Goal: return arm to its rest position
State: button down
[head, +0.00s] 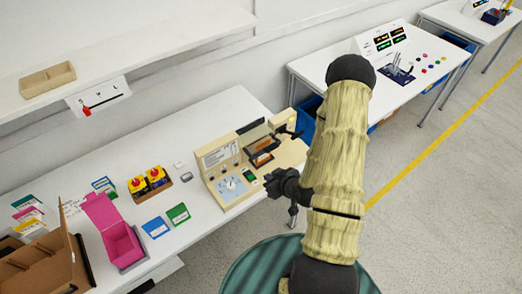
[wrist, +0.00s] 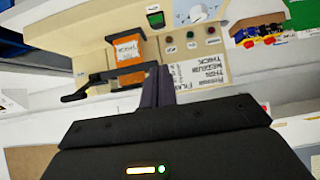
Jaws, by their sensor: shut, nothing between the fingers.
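My gripper (head: 272,181) is shut and empty, at the front right side of the beige machine (head: 236,194) on the white table. In the wrist view the closed fingers (wrist: 158,87) point at the machine (wrist: 205,55), below its orange-labelled part (wrist: 127,60); I cannot tell whether they touch it. The rotary dial (head: 231,185) is on the machine's front left face, clear of my gripper, and it also shows in the wrist view (wrist: 198,13). My arm (head: 338,130) is raised and bent above my base.
Left of the machine lie a block with red and yellow buttons (head: 150,181), blue and green cards (head: 178,214), a pink box (head: 118,243) and a cardboard box (head: 50,262). A shelf (head: 130,65) hangs above. A second table (head: 420,85) stands at right; open floor (head: 440,210) lies right.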

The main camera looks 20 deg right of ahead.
jog(key=s+a+r+m+g+h+b, duration=0.1)
jog(key=s+r+g, duration=0.1)
jog(key=r, duration=0.4)
jog(key=s+a+r+m+g+h, duration=0.1)
jog(key=s+a+r+g, duration=0.1)
jog(key=s+r, duration=0.2)
jog(key=s+a+r+m+g+h+b, duration=0.1)
jog(key=s+a+r+g, duration=0.1)
jog(key=r, duration=0.6)
jog(key=shift+s+a+r+g+b, duration=0.25)
jog(key=shift+s+r+g+b, duration=0.15)
jog(key=shift+s+g, duration=0.25)
dwell(0.4)
